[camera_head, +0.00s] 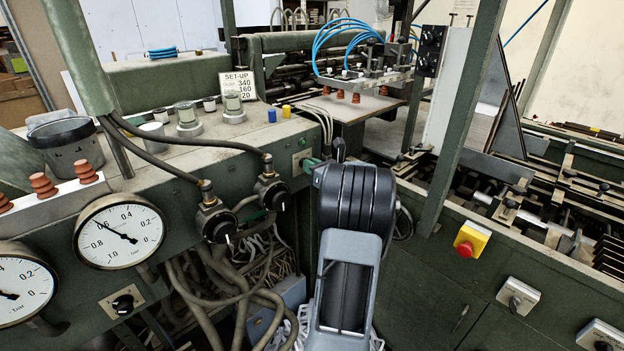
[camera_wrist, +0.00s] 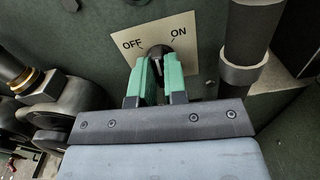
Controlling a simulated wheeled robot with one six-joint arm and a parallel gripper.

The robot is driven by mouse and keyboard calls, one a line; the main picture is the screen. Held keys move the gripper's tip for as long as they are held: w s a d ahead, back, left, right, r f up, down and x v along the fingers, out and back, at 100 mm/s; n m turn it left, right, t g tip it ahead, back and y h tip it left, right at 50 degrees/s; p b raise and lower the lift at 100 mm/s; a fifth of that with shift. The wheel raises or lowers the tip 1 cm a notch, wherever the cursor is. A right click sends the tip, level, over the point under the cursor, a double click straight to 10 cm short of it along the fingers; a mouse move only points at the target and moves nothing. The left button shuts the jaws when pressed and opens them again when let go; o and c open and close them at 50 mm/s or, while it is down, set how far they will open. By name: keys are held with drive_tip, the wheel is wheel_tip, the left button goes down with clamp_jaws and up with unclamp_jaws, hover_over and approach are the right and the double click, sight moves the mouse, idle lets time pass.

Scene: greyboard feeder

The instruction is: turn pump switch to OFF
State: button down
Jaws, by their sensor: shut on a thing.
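The pump switch is a black rotary knob (camera_wrist: 157,52) on a beige plate (camera_wrist: 190,35), with OFF printed at its left and ON at its right. My gripper (camera_wrist: 158,75) has its two green fingers closed on the knob, one on each side. The fingers hide part of the knob, and I cannot tell exactly where its mark points. In the head view my gripper (camera_head: 311,163) reaches the green panel left of my arm's dark joint; the switch plate (camera_head: 301,158) is mostly hidden there.
Two black regulators (camera_head: 216,222) with hoses stand left of my gripper. A gauge (camera_head: 120,231) and another rotary switch (camera_head: 123,303) are further left. A red emergency stop (camera_head: 465,248) is at the right. In the wrist view a dark pipe (camera_wrist: 250,35) runs right of the plate.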

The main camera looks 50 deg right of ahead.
drive_tip(key=n+b, duration=0.5)
drive_tip(key=b, duration=0.2)
drive_tip(key=n+b, duration=0.4)
drive_tip(key=b, duration=0.3)
drive_tip(key=shift+a+f+n, duration=0.2)
drive_tip(key=shift+n, duration=0.2)
drive_tip(key=shift+r+b, duration=0.1)
drive_tip(key=shift+b, duration=0.3)
drive_tip(key=c, duration=1.2)
unclamp_jaws()
drive_tip(key=shift+o, duration=0.2)
drive_tip(key=shift+s, duration=0.1)
drive_tip(key=s+a, duration=0.1)
drive_tip(key=s, duration=1.2)
drive_tip(key=shift+s, duration=0.25)
drive_tip(key=shift+n, duration=0.3)
